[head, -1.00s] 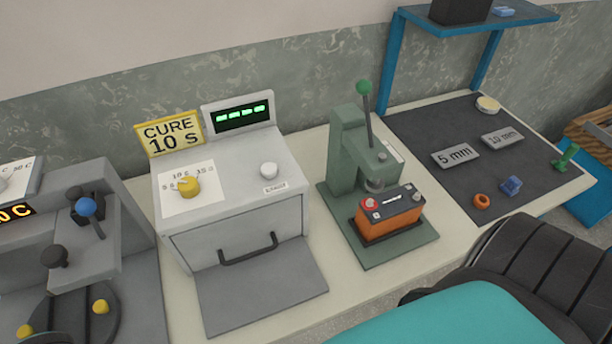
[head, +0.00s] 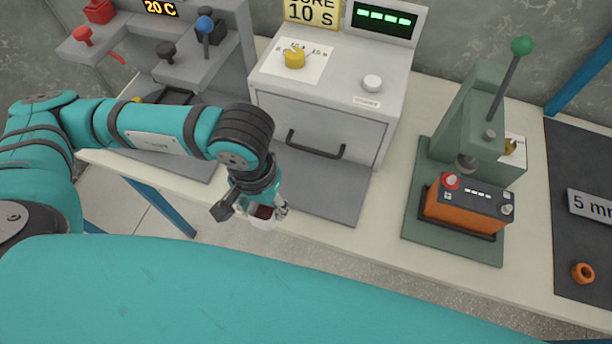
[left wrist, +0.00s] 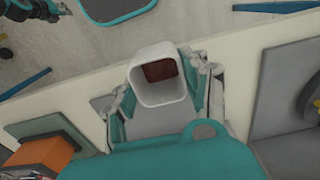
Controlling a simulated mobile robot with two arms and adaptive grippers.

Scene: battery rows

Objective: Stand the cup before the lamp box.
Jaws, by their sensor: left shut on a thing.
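The cup is white and square-rimmed with a dark red-brown inside. In the left wrist view the cup (left wrist: 143,97) sits between the fingers of my left gripper (left wrist: 160,95), which is shut on it. In the head view my left gripper (head: 262,208) hides most of the cup (head: 263,224). It holds the cup near the bench's front edge, by the front left of the lamp box (head: 320,118). The lamp box is grey, with a dark handle, a yellow knob and a "CURE 10 S" sign. A teal and dark arm part shows at the left wrist view's top left, too little to read.
A grey plate (head: 335,195) lies before the lamp box and looks bare. A green press (head: 470,120) with an orange battery (head: 465,212) stands to the right. A grey lever stand (head: 190,70) is at the left. A dark mat (head: 575,160) lies far right.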

